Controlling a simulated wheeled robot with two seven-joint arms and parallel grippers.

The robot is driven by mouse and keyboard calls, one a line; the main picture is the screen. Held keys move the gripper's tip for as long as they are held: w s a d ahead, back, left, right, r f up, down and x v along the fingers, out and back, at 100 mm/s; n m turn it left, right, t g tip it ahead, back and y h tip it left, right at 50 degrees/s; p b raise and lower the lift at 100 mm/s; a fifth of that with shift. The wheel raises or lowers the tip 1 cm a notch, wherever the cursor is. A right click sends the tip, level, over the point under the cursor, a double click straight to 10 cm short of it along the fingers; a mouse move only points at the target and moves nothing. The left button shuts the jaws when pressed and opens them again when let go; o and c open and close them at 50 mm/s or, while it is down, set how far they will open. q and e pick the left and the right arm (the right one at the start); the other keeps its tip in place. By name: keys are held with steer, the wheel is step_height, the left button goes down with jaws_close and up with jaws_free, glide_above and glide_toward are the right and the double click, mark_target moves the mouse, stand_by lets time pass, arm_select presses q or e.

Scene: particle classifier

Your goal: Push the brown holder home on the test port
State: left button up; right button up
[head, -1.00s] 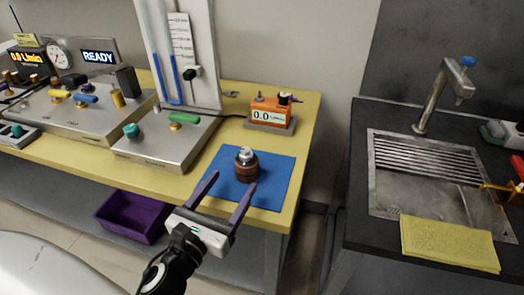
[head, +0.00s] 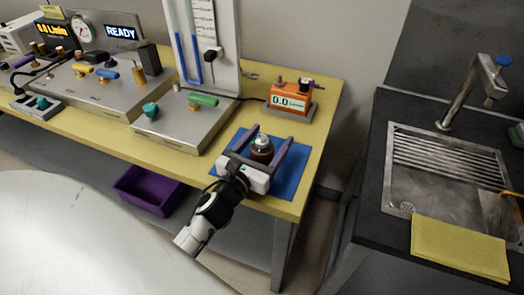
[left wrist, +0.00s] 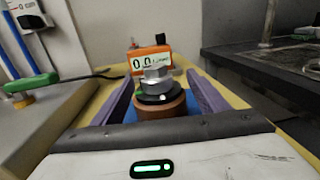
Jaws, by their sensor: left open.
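The brown holder (head: 261,152) stands upright on the blue mat (head: 294,172), with a silver and black top. It also shows in the left wrist view (left wrist: 172,108). My left gripper (head: 268,138) is open, its two purple fingers on either side of the holder. In the left wrist view a gap shows between the holder and each finger (left wrist: 163,92). I cannot tell which fitting is the test port; metal panels with brass fittings (head: 193,106) stand to the left. My right gripper is not in view.
An orange meter (head: 290,100) reading 0.0 stands behind the mat. A tall panel with a blue U-tube (head: 205,45) stands at the back. A purple bin (head: 148,190) is below the table. A sink (head: 440,170) and yellow cloth (head: 459,248) are at the right.

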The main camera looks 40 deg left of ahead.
arm_select(q)
steer(key=shift+w+r, duration=0.1)
steer(key=c, duration=1.5)
